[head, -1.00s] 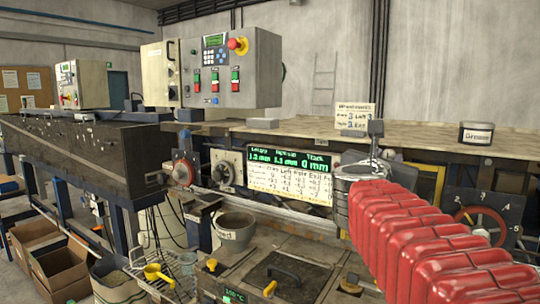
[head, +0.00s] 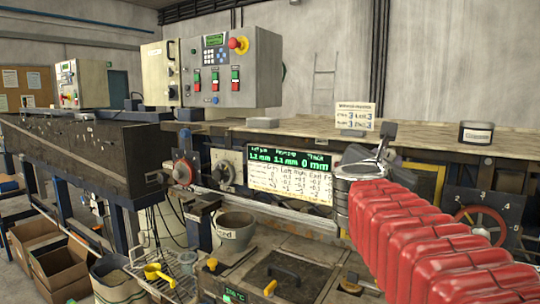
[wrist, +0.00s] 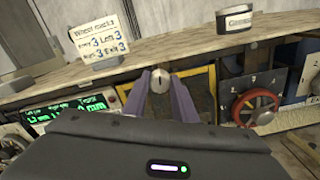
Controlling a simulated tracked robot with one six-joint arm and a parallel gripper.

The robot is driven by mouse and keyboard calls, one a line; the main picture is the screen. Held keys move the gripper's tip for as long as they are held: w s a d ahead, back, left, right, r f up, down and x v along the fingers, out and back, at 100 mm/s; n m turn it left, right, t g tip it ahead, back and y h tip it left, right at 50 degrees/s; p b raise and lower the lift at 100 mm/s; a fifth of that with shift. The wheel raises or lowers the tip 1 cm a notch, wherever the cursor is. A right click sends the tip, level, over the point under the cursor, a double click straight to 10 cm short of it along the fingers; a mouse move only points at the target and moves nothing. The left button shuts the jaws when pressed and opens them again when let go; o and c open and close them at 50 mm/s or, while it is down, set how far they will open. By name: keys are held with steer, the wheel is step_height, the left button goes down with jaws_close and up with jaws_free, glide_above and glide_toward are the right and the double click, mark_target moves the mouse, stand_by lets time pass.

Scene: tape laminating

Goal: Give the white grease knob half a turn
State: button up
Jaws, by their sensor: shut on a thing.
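The white grease knob (wrist: 159,80) is a small round pale knob with a dark mark on its face, near the middle of the wrist view. My gripper (wrist: 160,86) is shut on it, with one purple finger on each side. In the head view my gripper (head: 383,144) is at the end of the red ribbed arm, just in front of the bench edge. Its fingers look tilted there, and I cannot make out the knob in that view.
A tin labelled Grease (head: 475,133) and a wheel marks card (head: 355,116) stand on the bench top (head: 300,127). A red handwheel (wrist: 255,107) on a dark numbered panel is right of the knob. A green-lit display (head: 290,160) is to the left.

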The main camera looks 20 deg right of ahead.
steer(key=m, duration=0.4)
steer(key=shift+s+d+m, duration=0.1)
steer(key=shift+m, duration=0.2)
steer(key=m, duration=0.3)
steer(key=shift+m, duration=0.4)
steer(key=m, duration=2.4)
steer(key=shift+f+m, duration=0.35)
steer(key=shift+m, duration=0.05)
steer(key=o, duration=1)
steer(key=shift+r, duration=0.2)
